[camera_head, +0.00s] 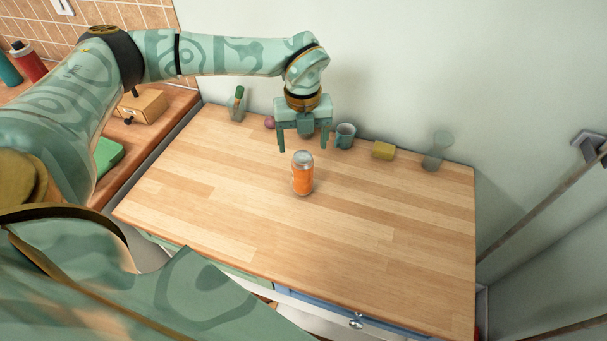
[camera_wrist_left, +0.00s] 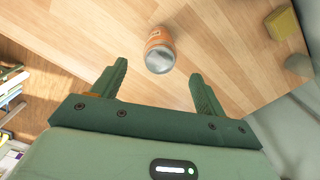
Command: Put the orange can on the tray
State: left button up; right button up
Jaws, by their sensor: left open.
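The orange can (camera_head: 302,176) stands upright on the wooden worktop, with a silver top. My left gripper (camera_head: 303,148) is open and empty, pointing down above and behind the can, and apart from it. In the left wrist view the can (camera_wrist_left: 159,48) shows beyond the fingertips of the gripper (camera_wrist_left: 155,75), roughly centred between them. I see no tray in either view. My right gripper is not in view.
Along the wall stand a bottle (camera_head: 237,104), a small pink round thing (camera_head: 269,122), a blue-grey mug (camera_head: 345,135), a yellow block (camera_head: 383,150) and a clear glass item (camera_head: 435,151). The worktop's front and right (camera_head: 390,240) are clear.

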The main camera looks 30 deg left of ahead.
aim_at(303, 170)
pick_arm(q)
notch_tip(303, 170, down, 10)
jog(key=shift+f+b, duration=0.25)
jog(key=shift+b, duration=0.5)
jog(key=shift+r, duration=0.1)
jog(key=c, duration=1.3)
jog(key=shift+c, duration=0.2)
